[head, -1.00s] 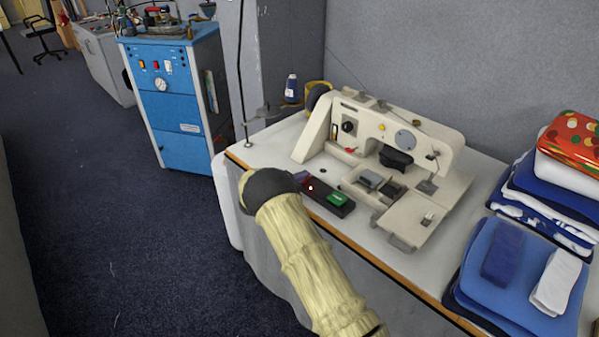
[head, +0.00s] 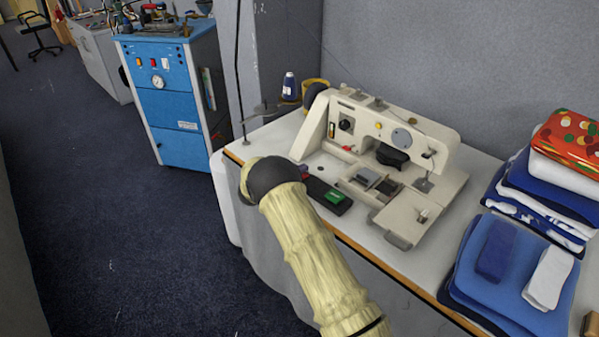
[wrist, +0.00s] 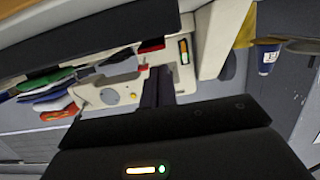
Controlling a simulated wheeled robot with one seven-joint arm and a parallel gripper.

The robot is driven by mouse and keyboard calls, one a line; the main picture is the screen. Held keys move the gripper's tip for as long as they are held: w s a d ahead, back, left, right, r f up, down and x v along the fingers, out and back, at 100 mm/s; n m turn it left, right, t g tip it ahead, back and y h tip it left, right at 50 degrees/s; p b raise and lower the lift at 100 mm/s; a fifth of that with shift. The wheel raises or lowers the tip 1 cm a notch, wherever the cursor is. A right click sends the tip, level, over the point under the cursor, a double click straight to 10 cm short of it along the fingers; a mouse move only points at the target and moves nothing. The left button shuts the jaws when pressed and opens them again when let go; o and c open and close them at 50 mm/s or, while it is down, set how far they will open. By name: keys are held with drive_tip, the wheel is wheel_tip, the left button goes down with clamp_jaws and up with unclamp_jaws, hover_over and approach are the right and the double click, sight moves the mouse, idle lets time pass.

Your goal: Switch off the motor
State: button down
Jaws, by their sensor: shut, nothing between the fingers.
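The motor switch box (head: 324,195) is a dark, long box on the table in front of the sewing machine (head: 370,140). It has a green button (head: 334,196) at its right end and a red button at its left end, mostly hidden behind my arm in the head view. In the wrist view, which is upside down, the red button (wrist: 151,46) is right by my fingertips and the green button (wrist: 60,73) is to the left. My gripper (wrist: 158,75) is shut and empty; I cannot tell whether it touches the red button.
Folded blue and white cloths (head: 510,275) and a red patterned stack (head: 568,140) lie to the right. A blue thread spool (head: 289,87) stands behind the machine. A blue cabinet (head: 170,95) stands left, with open floor before it.

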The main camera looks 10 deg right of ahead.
wheel_tip(320, 180, up, 2)
drive_tip(key=shift+d+r+p, duration=0.1)
drive_tip(key=shift+r+p, duration=0.15)
drive_tip(key=shift+p, duration=0.25)
drive_tip(key=b+v, duration=0.2)
drive_tip(key=v, duration=0.7)
drive_tip(key=shift+a+r, duration=0.2)
drive_tip(key=shift+r, duration=0.25)
wheel_tip(320, 180, up, 9)
drive_tip(key=w+d+n+t+y+p, duration=0.1)
drive_tip(key=w+n+t+y+p, duration=0.1)
drive_tip(key=n+t+y+p, duration=0.3)
drive_tip(key=s+r+n+g+y, duration=0.2)
drive_tip(key=s+r+g+y, duration=0.15)
drive_tip(key=s+y, duration=0.25)
drive_tip(key=s+d+n+g+y+p, duration=0.1)
drive_tip(key=s+d+n+g, duration=0.1)
drive_tip(key=s, duration=1.3)
drive_tip(key=s+d+n+g+p, duration=0.1)
drive_tip(key=s+d+g, duration=0.4)
drive_tip(key=s, duration=1)
drive_tip(key=shift+s+d+r+n+g+y+p, duration=0.25)
drive_tip(key=shift+r+n+g+y+p, duration=0.25)
drive_tip(key=shift+p, duration=0.2)
